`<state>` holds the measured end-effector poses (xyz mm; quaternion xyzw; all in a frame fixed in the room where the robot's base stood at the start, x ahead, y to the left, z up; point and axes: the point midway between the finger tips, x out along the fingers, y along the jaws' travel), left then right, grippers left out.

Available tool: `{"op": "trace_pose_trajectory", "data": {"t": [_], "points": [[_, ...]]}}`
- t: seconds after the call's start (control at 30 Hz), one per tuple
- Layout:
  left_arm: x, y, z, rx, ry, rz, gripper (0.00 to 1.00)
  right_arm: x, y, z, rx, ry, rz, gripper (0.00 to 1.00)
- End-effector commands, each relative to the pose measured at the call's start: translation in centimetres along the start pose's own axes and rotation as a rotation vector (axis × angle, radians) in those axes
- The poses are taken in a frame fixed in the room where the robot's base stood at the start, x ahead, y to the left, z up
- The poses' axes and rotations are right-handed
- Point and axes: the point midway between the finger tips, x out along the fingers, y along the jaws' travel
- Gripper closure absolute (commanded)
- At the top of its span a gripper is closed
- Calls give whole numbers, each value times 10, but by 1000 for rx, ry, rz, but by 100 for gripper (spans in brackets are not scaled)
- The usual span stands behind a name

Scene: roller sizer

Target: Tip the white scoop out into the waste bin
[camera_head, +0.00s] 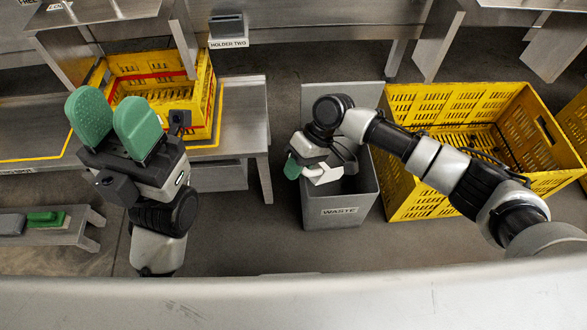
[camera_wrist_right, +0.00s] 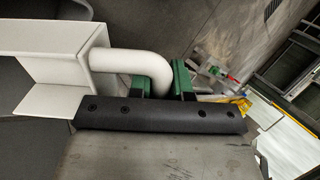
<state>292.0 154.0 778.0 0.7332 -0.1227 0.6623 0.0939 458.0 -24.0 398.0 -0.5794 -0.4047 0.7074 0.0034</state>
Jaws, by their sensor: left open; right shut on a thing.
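The white scoop (camera_head: 325,174) is over the mouth of the grey waste bin (camera_head: 341,213), labelled WASTE. My right gripper (camera_head: 292,168) is shut on the scoop's handle. In the right wrist view the scoop (camera_wrist_right: 45,65) appears at the left, its curved handle (camera_wrist_right: 135,62) running between the green fingers of my right gripper (camera_wrist_right: 160,80). The part of the scoop's inside that shows looks empty; the rest is hidden. My left gripper (camera_head: 110,118) is open and empty, with its green fingers raised at the left, away from the bin.
Yellow crates (camera_head: 430,205) stand to the right of the bin. Another yellow crate (camera_head: 203,100) sits on a metal bench at the left, behind my left gripper. A holder labelled HOLDER TWO (camera_head: 228,43) is at the back. A low bench (camera_head: 75,232) holds a green item at far left.

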Motion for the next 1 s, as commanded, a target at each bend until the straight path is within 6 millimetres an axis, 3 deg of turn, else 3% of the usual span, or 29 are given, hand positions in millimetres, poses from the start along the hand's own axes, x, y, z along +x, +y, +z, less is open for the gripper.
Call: {"op": "trace_pose_trajectory", "data": {"t": [1.0], "points": [[-7,0,2,-1,-20,3,57,-48,16,0,1,2,-307,100]]}}
